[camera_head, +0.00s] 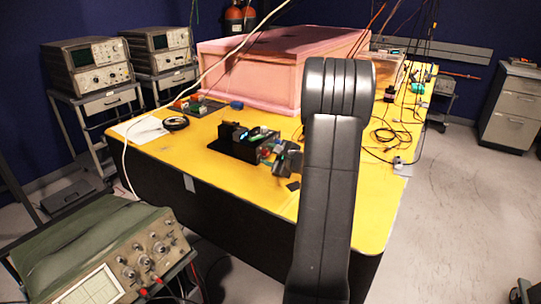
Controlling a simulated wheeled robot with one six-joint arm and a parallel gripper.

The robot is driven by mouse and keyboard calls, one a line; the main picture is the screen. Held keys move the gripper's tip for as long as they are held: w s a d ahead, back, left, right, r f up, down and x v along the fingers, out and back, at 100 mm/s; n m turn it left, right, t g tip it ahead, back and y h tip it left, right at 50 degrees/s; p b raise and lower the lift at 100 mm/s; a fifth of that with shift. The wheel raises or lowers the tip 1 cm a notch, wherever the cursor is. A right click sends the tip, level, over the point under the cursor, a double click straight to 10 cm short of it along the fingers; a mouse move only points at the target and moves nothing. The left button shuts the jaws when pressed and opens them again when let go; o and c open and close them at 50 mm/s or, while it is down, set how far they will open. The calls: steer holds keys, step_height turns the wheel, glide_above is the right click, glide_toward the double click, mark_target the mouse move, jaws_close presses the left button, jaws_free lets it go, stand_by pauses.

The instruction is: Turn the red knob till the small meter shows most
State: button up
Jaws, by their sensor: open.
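A row of small black optical mounts (238,141) stands on a dark base on the yellow table. A small part with a lit green top (263,134) sits at its far side; it may be the meter, but its reading is too small to make out. A tiny reddish spot, perhaps the red knob (265,153), shows at the right end of the row. My gripper (280,160) is small and dark, close beside that end, with its jaws open. I cannot tell whether it touches anything. My arm hides the table to the right of it.
The yellow table (240,184) has bare room in front of the mounts. A pink foam enclosure (260,70) stands behind. An oscilloscope (105,260) stands at the lower left.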

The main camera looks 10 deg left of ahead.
jaws_close()
steer(key=shift+r+p, duration=0.15)
steer(key=shift+p, duration=0.35)
steer(key=shift+r+m+g+p, duration=0.15)
steer(key=shift+m+g+p, duration=0.15)
steer(key=shift+m+p, duration=0.5)
steer(key=m+g+p, duration=0.1)
steer(key=p, duration=0.2)
steer(key=shift+w+r, duration=0.1)
steer(key=shift+w, duration=0.05)
steer(key=m+g+p, duration=0.1)
steer(key=m+p, duration=0.1)
steer(key=p, duration=0.1)
steer(key=shift+w+d+p, duration=0.1)
steer(key=shift+p, duration=0.2)
steer(key=shift+f+m+g+y+p, duration=0.2)
steer(key=shift+m+g+y+p, duration=0.1)
steer(key=shift+m+g+p, duration=0.45)
